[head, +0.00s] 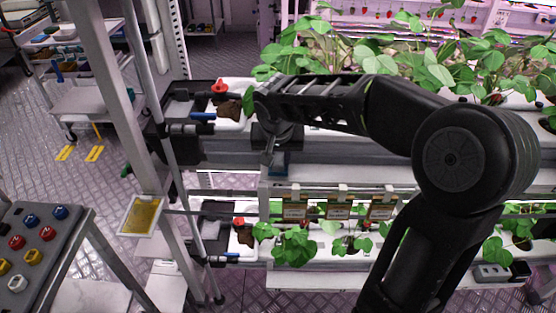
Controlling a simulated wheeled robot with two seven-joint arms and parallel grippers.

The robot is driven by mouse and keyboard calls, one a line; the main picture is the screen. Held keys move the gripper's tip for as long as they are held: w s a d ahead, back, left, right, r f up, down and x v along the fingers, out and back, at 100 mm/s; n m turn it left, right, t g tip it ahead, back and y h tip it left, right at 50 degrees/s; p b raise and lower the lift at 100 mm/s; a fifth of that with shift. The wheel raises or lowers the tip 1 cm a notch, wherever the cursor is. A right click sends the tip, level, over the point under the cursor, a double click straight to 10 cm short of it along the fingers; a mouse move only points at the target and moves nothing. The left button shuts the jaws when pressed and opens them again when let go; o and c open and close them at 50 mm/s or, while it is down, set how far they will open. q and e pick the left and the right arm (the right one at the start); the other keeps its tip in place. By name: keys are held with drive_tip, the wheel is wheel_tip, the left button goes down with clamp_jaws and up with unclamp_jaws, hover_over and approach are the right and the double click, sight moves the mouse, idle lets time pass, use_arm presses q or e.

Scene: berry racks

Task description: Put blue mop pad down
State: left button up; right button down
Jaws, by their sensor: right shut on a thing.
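My right arm comes in from the lower right and reaches across the rack. Its right gripper (270,155) points down at the front edge of the upper rack level, left of the middle of the view. My left gripper is not in view.
Berry plants (440,70) fill the upper rack, with more plants (292,245) below. Several labelled tags (338,208) hang under the ledge. A metal post (120,100) and a yellow sticky card (142,215) stand left.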

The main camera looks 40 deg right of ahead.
drive_tip(key=shift+f, duration=0.7)
drive_tip(key=shift+f, duration=0.2)
drive_tip(key=c, duration=1.1)
unclamp_jaws()
drive_tip(key=shift+r, duration=0.1)
drive_tip(key=shift+c, duration=0.2)
drive_tip(key=shift+r, duration=0.25)
drive_tip(key=v, duration=1.2)
drive_tip(key=shift+f, duration=0.1)
drive_tip(key=shift+f, duration=0.1)
